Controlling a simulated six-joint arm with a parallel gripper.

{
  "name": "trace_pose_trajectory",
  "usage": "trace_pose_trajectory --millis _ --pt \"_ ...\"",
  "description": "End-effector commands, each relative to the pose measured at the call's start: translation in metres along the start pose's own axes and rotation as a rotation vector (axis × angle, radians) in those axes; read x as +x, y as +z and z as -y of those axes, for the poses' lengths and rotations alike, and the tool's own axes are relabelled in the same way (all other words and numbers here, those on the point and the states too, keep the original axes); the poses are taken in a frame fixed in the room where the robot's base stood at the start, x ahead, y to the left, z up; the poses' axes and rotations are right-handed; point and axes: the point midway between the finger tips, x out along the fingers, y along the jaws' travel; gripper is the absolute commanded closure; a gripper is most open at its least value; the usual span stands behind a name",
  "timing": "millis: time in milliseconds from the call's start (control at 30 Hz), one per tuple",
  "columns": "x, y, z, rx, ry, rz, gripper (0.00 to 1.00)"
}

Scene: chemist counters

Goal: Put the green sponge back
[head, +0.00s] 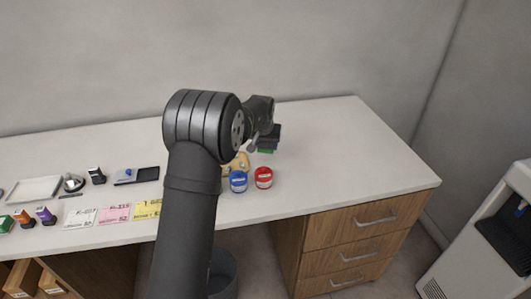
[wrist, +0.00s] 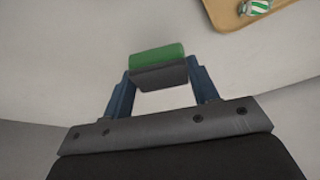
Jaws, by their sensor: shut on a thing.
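The green sponge (wrist: 157,54) has a green layer and a dark grey layer. It sits between the two blue fingers of my gripper (wrist: 158,77) in the wrist view, and the fingers are shut on it. In the head view my gripper (head: 270,137) is over the right half of the white counter, with a green edge of the sponge (head: 266,150) showing below it. I cannot tell whether the sponge touches the counter.
A tan board (wrist: 270,12) carries a green-and-white striped item (wrist: 256,7); my arm partly hides the board (head: 240,161) in the head view. A blue container (head: 238,182) and a red one (head: 263,178) stand near the front. The counter's right end (head: 350,150) is clear.

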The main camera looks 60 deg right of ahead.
Motion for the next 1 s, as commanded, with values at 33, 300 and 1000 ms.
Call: trace_pose_trajectory --millis 33,300,1000 --pt "0.003 0.001 0.001 0.0 0.0 0.001 0.64" --pt "0.034 0.015 0.0 0.0 0.0 0.002 0.64" --pt "0.04 0.017 0.0 0.0 0.0 0.0 0.24"
